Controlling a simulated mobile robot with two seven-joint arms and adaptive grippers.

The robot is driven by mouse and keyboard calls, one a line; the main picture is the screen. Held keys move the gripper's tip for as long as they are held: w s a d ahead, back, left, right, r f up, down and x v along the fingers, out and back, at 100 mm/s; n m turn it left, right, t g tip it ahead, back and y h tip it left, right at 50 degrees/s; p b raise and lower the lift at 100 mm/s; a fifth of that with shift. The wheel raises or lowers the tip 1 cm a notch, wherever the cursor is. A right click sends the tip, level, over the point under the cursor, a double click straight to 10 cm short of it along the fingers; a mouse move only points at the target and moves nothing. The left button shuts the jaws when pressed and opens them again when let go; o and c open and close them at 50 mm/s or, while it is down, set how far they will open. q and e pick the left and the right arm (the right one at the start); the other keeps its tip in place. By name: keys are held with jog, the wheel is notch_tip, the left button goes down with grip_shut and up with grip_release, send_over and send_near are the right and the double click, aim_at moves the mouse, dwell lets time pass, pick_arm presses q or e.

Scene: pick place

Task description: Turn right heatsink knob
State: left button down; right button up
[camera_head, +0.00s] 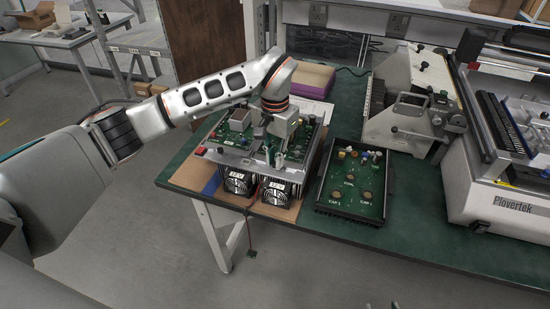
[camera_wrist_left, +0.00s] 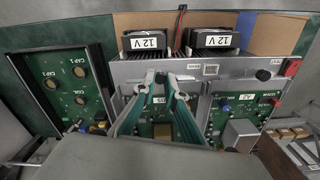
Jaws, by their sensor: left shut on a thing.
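The device with two circuit boards and a metal front plate (camera_wrist_left: 220,73) stands at the table's edge. Two fans labelled 12 V (camera_head: 238,181) sit along its front. My left gripper (camera_head: 279,154) comes down over the right half of the device. A matching black knob (camera_wrist_left: 263,75) on the other half shows uncovered, beside a red part (camera_wrist_left: 292,67). My right gripper is not in view.
A black tray with a green board (camera_head: 340,208) lies right of the device. A grey machine (camera_head: 418,100) and the Plovertek machine (camera_head: 500,205) stand further right. A purple and tan stack (camera_head: 310,78) is behind. Cardboard (camera_head: 195,176) lies under the device.

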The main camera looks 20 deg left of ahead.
pick_arm(q)
jog(key=shift+f, duration=0.1)
jog(key=c, duration=2)
grip_release()
jog(key=shift+c, duration=0.2)
notch_tip(320, 180, up, 12)
